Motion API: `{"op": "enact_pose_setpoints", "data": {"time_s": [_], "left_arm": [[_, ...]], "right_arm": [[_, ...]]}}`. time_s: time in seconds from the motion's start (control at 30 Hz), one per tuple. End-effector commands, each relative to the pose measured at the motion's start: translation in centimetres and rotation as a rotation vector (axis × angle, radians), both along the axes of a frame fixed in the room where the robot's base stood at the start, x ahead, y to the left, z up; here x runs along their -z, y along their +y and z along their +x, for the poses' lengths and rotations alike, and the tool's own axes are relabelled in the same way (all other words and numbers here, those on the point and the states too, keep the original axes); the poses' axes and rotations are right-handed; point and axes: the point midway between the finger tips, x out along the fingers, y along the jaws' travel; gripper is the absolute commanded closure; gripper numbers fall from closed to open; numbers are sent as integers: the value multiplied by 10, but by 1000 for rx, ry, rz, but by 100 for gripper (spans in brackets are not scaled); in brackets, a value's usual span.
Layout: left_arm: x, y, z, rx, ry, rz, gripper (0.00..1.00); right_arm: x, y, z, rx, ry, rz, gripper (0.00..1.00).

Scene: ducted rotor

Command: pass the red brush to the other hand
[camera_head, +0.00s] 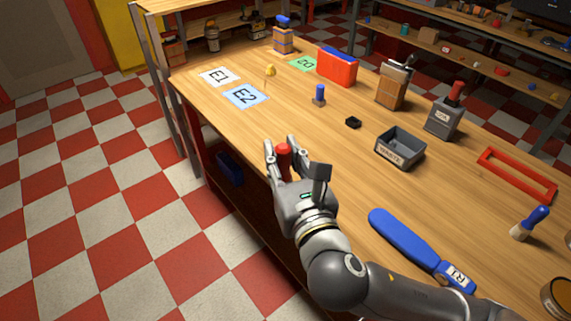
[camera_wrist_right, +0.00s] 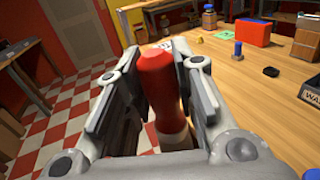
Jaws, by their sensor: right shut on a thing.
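The red brush (camera_head: 284,156) is in my right gripper (camera_head: 282,153), above the table's near left edge. In the right wrist view the red handle (camera_wrist_right: 159,88) stands between the two fingers of the gripper (camera_wrist_right: 155,85), with a paler part below it. The gripper is shut on it. The bristles cannot be made out. My left gripper is in neither view.
The wooden table (camera_head: 330,130) carries a grey bin (camera_head: 400,149), a small blue-topped item (camera_head: 319,95), a red box (camera_head: 337,68), a blue-handled brush (camera_head: 530,223) and a long blue tool (camera_head: 408,240). Checkered floor (camera_head: 110,180) lies open to the left.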

Motion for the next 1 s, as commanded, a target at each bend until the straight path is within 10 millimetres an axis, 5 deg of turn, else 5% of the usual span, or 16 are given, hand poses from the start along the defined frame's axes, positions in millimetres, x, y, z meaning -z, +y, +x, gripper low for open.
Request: {"op": "enact_pose_setpoints", "data": {"time_s": [0.53, 1.0], "left_arm": [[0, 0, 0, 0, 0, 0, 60], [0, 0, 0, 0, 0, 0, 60]], "right_arm": [[-25, 5, 5, 274, 2, 0, 99], [-8, -6, 1, 40, 1, -6, 99]]}}
